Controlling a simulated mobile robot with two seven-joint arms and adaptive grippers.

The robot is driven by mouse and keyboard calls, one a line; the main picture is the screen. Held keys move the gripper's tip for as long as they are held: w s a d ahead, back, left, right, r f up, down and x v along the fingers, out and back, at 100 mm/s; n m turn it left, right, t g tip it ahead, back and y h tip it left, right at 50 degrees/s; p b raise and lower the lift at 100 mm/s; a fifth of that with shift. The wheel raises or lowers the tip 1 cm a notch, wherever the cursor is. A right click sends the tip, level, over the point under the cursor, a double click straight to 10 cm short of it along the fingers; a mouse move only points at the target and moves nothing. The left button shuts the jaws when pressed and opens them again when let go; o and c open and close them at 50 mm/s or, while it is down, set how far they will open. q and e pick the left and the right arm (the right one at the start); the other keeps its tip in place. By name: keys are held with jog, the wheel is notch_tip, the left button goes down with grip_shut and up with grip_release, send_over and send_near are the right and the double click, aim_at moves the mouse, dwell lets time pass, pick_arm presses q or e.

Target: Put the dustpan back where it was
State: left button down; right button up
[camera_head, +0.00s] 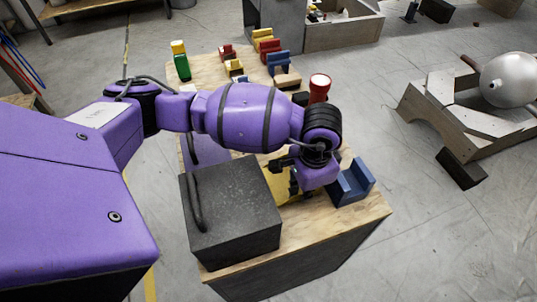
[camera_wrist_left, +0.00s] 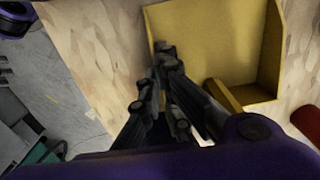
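The yellow dustpan (camera_wrist_left: 215,35) lies on the wooden table top in the left wrist view, with its raised side wall to the right and a short yellow bar (camera_wrist_left: 225,96), perhaps its handle, at the near edge. In the head view only a piece of the dustpan (camera_head: 291,190) shows beside the dark block. My left gripper (camera_head: 284,175) is over it. In the left wrist view the left gripper's fingertips (camera_wrist_left: 167,57) meet in front of the pan's left part, left of the bar. I see nothing held between them. My right gripper is out of view.
A dark grey block (camera_head: 235,215) with a black handle stands close left of my left gripper. A blue cradle (camera_head: 352,183) stands right of it.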

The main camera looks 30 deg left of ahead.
pick_arm(q)
jog(key=shift+w, duration=0.15)
jog(key=shift+d+f, duration=0.1)
jog(key=c, duration=2)
grip_release()
jog(key=shift+r, duration=0.2)
